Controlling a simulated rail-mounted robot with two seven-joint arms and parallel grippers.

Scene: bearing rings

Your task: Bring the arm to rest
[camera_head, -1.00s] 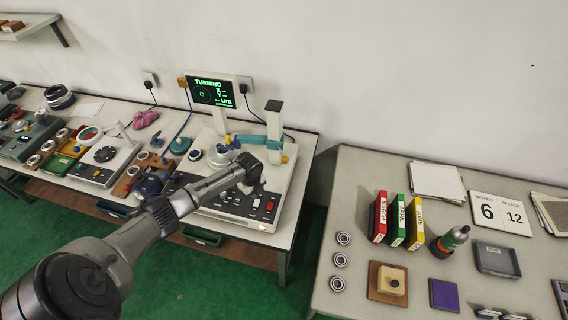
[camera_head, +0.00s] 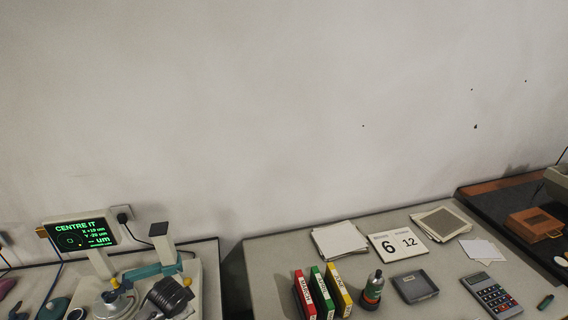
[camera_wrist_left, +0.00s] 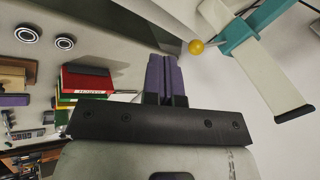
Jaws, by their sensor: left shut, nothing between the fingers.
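My left gripper (camera_wrist_left: 162,78) shows in the left wrist view, its two purple-grey fingers shut together with nothing between them. The measuring machine's teal arm with a yellow ball (camera_wrist_left: 197,47) is close to the right of the fingers, apart from them in the picture. In the head view the machine's teal arm (camera_head: 150,271) is at the lower left. My right gripper is in neither view.
The display (camera_head: 85,234) reads "CENTRE IT". The right table holds red, green and yellow folders (camera_head: 322,292), a bottle (camera_head: 373,290), a grey tray (camera_head: 415,287), a calculator (camera_head: 490,295) and papers (camera_head: 340,239). Bearing rings (camera_wrist_left: 27,34) show in the wrist view.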

